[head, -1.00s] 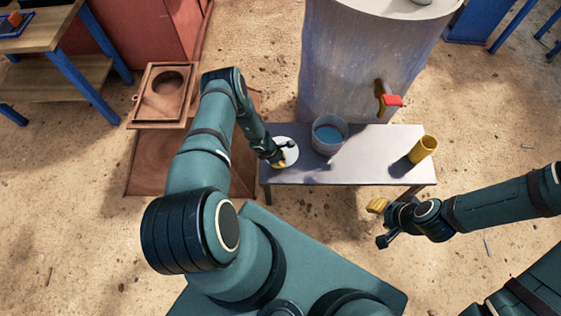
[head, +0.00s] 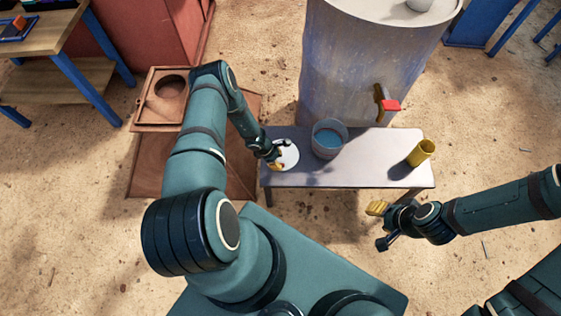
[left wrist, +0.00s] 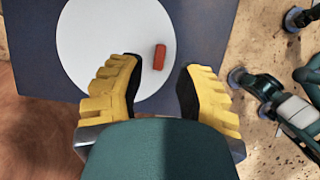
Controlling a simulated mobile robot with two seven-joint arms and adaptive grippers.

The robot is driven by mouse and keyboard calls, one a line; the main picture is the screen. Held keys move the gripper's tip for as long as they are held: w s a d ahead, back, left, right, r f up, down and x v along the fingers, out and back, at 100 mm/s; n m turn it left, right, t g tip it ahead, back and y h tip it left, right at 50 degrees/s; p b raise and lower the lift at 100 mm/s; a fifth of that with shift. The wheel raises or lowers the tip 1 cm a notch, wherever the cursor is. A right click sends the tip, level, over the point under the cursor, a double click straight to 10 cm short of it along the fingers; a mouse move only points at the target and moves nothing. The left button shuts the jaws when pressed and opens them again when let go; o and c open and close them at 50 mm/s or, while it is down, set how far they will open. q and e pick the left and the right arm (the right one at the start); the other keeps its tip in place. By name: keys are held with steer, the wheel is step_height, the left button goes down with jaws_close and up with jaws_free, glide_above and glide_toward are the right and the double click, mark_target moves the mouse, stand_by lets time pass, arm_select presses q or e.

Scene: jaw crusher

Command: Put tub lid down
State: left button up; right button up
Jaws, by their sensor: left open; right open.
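The tub lid (head: 289,156) is a white disc lying flat on the left end of the small table. In the left wrist view the lid (left wrist: 100,40) shows a red handle (left wrist: 160,57) on its top. My left gripper (head: 275,163) is at the lid's left side in the head view. In the left wrist view its yellow fingers (left wrist: 157,88) are apart, with the handle just beyond the gap and nothing between them. The tub (head: 328,138), a clear round container with blue contents, stands open to the lid's right. My right gripper (head: 380,222) is empty, in front of the table.
A yellow cup (head: 421,152) stands at the right end of the table (head: 375,170). A large grey drum (head: 350,65) with a red-handled tap (head: 388,104) stands behind. A brown wooden frame (head: 146,113) is at the left.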

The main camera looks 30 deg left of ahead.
arm_select(q)
steer(key=p+v, duration=0.2)
steer(key=v, duration=0.6)
steer(key=s+d+r+m, duration=0.5)
steer(key=d+r+m, duration=0.6)
steer(key=r, duration=0.1)
steer(key=s+d+r+m+g, duration=0.1)
steer(key=s+d+r+m, duration=0.4)
steer(key=d+r+m, duration=0.6)
steer(key=shift+d+r+m, duration=0.4)
steer(key=shift+d+r, duration=0.05)
steer(key=shift+r, duration=0.1)
